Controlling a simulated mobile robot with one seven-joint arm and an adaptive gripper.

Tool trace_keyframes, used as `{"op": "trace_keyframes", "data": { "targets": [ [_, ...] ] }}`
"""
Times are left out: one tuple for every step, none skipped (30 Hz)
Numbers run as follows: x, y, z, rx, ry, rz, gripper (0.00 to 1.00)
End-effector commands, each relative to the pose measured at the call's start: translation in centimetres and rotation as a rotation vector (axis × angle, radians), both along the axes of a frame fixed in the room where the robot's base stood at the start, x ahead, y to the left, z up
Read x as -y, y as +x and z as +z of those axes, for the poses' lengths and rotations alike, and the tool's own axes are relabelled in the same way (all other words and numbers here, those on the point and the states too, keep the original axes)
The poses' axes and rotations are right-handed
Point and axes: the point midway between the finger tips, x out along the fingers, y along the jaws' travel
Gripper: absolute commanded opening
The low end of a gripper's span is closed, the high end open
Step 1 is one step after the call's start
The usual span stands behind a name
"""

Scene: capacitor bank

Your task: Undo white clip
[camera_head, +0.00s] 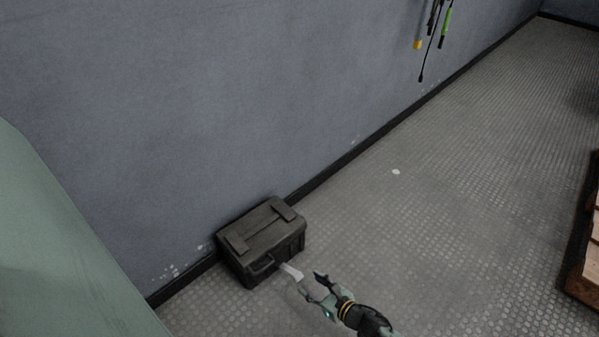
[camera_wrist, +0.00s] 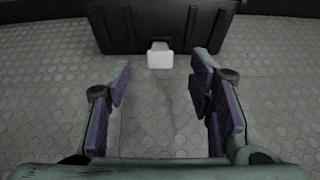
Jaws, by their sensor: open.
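The white clip (camera_head: 291,271) shows as a small pale piece at the lower front of a dark case (camera_head: 262,238), close to my gripper. In the wrist view the white clip (camera_wrist: 160,56) is a small white block in front of the dark case (camera_wrist: 145,27), near its bottom edge. My gripper (camera_head: 308,279) is in front of the case, low over the floor. In the wrist view my gripper (camera_wrist: 163,68) is open. The clip is centred ahead between the fingers, which appear not to touch it. How the clip joins the case is not clear.
The case stands on the textured floor against the grey wall (camera_head: 150,110). Tools (camera_head: 430,30) hang on the wall at the upper right. A wooden pallet (camera_head: 583,255) lies at the right edge. A green surface (camera_head: 55,240) fills the left. The middle floor is mostly clear.

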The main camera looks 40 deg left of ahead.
Motion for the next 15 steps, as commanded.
{"op": "trace_keyframes", "data": {
  "targets": [
    [-1.1,0.0,-0.6,-0.001,0.001,0.004,0.48],
    [-1.7,0.1,-0.9,-0.001,0.001,0.004,0.48],
    [-2.4,0.1,-1.2,-0.001,0.001,0.004,0.48],
    [-2.9,0.3,-1.4,-0.002,0.0,0.002,0.48],
    [-3.4,0.4,-1.6,-0.001,0.0,0.002,0.48],
    [-4.0,0.4,-1.8,-0.001,0.0,0.003,0.48],
    [-4.4,0.4,-2.0,-0.003,0.0,0.001,0.48],
    [-4.8,0.5,-2.2,-0.002,0.0,0.002,0.48],
    [-5.3,0.6,-2.3,-0.002,0.001,0.001,0.48],
    [-5.5,0.7,-2.4,-0.002,0.0,0.001,0.48],
    [-5.8,0.7,-2.5,-0.001,0.0,0.001,0.48],
    [-6.0,0.8,-2.6,-0.001,0.0,0.001,0.48],
    [-6.2,0.8,-2.7,-0.001,0.0,0.001,0.48],
    [-6.4,0.8,-2.7,-0.002,0.001,-0.001,0.48],
    [-6.5,0.9,-2.7,-0.003,0.001,-0.001,0.48]
  ]
}}
